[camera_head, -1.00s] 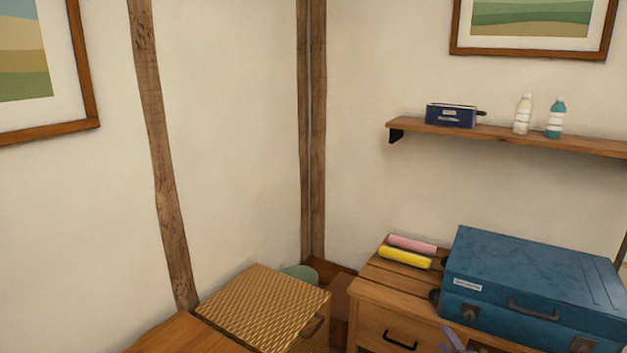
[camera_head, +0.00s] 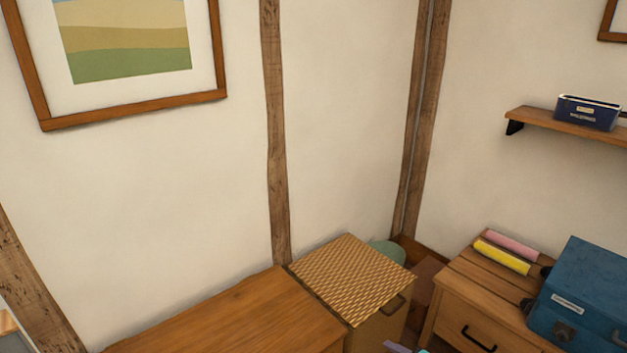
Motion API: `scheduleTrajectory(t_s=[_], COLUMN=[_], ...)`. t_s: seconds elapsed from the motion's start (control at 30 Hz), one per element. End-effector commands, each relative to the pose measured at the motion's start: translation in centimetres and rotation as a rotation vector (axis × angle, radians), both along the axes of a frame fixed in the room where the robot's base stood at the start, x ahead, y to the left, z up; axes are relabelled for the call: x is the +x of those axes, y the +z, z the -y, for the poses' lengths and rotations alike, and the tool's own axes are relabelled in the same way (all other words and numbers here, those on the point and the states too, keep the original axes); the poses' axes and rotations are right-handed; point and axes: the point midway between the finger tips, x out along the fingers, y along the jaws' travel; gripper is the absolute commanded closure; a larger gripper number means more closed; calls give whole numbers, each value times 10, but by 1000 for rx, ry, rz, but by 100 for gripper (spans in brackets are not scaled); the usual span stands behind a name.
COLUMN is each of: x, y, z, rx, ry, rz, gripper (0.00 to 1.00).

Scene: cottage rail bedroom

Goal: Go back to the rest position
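My gripper is not in view, and neither is the rest of my arm. The task names no other object. A small lavender thing (camera_head: 398,348) shows at the bottom edge, cut off by the frame; I cannot tell what it is.
A wooden top (camera_head: 235,318) fills the bottom middle, beside a woven-lidded box (camera_head: 352,275). A wooden drawer unit (camera_head: 462,308) at right bears a pink roll (camera_head: 512,245), a yellow roll (camera_head: 502,257) and a blue case (camera_head: 585,295). A shelf (camera_head: 535,121) holds a navy box (camera_head: 588,112).

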Motion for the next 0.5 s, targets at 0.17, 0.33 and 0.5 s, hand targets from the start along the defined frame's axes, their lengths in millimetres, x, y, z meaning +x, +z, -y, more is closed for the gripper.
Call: scheduleTrajectory(t_s=[0.17, 0.33, 0.5], x=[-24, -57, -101], y=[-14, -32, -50], z=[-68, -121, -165], rx=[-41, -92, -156], ry=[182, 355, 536], rz=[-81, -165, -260], gripper=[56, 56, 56])
